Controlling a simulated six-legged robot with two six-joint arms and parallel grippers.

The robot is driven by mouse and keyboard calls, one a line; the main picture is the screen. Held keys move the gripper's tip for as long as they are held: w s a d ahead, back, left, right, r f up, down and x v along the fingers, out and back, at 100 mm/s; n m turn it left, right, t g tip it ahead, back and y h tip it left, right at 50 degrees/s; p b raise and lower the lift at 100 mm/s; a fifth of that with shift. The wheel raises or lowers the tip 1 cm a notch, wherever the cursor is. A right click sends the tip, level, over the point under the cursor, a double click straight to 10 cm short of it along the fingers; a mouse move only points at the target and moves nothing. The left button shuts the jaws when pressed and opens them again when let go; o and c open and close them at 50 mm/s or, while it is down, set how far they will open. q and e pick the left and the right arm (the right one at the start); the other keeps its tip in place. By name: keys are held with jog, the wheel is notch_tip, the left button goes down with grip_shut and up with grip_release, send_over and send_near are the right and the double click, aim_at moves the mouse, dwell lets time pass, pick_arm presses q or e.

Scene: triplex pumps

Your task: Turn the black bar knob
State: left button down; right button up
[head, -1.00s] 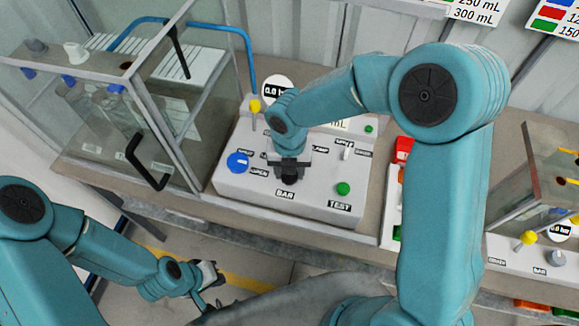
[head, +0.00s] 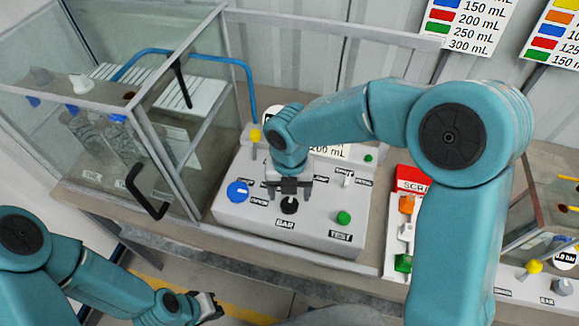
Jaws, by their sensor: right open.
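The black bar knob (head: 290,205) sits on the sloped front of the white control box (head: 240,215), just above the BAR label. My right gripper (head: 289,192) is open, just behind and above the knob, with its fingers spread to the left and right. The knob now shows clear of the fingers, and I cannot tell whether they touch it. My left gripper (head: 208,306) is low at the bottom left, away from the box; its jaws are too small and turned to read.
A blue knob (head: 237,191) is left of the bar knob and a green button (head: 344,217) is to its right. A yellow-tipped lever (head: 255,136) stands at the back left. A glass cabinet (head: 150,190) with a black handle is at the left. A parts tray (head: 398,240) lies right of the box.

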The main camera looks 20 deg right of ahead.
aim_at(290, 204)
notch_tip(290, 204, up, 12)
jog(key=shift+r+b, duration=0.25)
jog(key=shift+b, duration=0.15)
jog(key=shift+s, duration=0.15)
